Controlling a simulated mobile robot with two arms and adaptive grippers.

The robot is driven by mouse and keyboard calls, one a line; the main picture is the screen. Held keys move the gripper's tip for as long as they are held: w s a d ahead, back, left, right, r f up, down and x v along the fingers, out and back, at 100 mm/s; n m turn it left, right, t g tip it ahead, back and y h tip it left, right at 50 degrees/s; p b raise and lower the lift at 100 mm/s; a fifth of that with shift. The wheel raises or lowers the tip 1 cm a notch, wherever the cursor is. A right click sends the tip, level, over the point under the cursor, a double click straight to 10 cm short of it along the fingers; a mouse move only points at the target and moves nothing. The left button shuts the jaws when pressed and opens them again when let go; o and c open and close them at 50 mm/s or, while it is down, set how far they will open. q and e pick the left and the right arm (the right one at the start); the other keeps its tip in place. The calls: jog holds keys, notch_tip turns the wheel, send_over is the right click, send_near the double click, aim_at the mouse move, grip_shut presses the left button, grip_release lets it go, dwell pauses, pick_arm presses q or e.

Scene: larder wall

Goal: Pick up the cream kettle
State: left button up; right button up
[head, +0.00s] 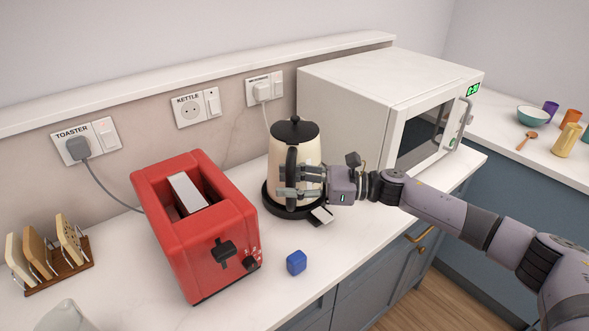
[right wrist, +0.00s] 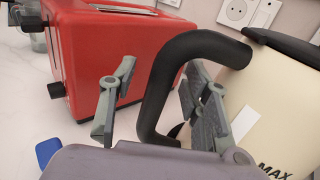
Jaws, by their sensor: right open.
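The cream kettle (head: 310,152) with a black lid and black handle stands upright on its round black base (head: 271,205) on the counter, between the toaster and the microwave. My right gripper (head: 279,182) is at the kettle's handle, in front of its body. In the right wrist view the black handle (right wrist: 165,85) passes between the two open fingers of my right gripper (right wrist: 155,105), with a gap on the left side. The kettle's cream body (right wrist: 285,110) is right behind the right finger. My left gripper is not in view.
A red toaster (head: 185,240) stands left of the kettle, and a white microwave (head: 345,95) stands right behind it. A toast rack (head: 60,270) stands at far left.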

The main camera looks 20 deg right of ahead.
jog(key=shift+c, duration=0.5)
grip_shut()
dwell(0.3)
